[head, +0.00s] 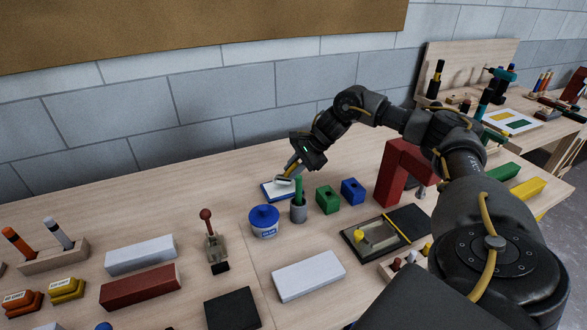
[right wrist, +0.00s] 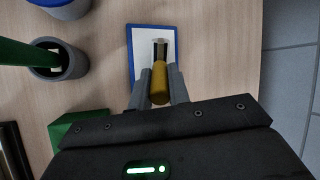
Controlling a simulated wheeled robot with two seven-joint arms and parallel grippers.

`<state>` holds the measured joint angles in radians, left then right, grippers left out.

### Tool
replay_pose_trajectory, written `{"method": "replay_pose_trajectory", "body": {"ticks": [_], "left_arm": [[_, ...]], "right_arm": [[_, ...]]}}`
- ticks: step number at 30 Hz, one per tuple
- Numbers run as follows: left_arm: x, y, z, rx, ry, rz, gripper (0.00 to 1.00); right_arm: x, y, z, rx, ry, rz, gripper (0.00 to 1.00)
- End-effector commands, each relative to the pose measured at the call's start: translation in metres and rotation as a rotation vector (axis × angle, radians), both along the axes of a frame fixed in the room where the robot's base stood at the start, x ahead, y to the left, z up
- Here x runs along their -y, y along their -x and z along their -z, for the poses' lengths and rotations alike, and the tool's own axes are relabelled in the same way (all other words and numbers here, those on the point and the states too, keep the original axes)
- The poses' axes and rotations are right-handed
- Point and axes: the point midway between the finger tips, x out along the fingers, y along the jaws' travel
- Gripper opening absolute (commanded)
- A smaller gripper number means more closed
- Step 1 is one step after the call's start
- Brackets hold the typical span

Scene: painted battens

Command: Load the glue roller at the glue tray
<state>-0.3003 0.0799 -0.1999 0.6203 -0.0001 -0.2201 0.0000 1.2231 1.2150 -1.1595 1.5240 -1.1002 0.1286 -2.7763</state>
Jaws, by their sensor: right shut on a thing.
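The glue tray (head: 269,193) is a shallow tray with a blue rim and white inside, on the table beyond the glue pot. It also shows in the right wrist view (right wrist: 131,60). My right gripper (head: 291,170) is shut on the yellow handle of the glue roller (right wrist: 160,86). The roller's pale head (head: 283,181) points down over the tray. In the right wrist view it lies within the tray's outline; I cannot tell whether it touches the white surface. My left gripper is not in view.
A blue-lidded glue pot (head: 264,221) and a grey cup (head: 299,212) with a green stick stand close in front of the tray. Green (head: 327,200) and blue (head: 352,191) blocks and a red arch (head: 391,178) stand to the right. Bare table lies left of the tray.

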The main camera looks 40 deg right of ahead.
Motion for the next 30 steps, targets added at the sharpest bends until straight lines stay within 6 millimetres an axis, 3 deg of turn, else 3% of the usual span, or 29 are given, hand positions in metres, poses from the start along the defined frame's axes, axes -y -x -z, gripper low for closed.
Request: {"method": "replay_pose_trajectory", "body": {"ticks": [11, 30], "left_arm": [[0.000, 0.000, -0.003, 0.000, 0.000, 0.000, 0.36], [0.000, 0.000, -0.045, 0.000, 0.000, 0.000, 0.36]], "right_arm": [[0.000, 0.002, -0.001, -0.008, 0.001, -0.002, 0.00], [0.000, 0.000, -0.057, -0.002, 0.000, -0.001, 0.00]]}}
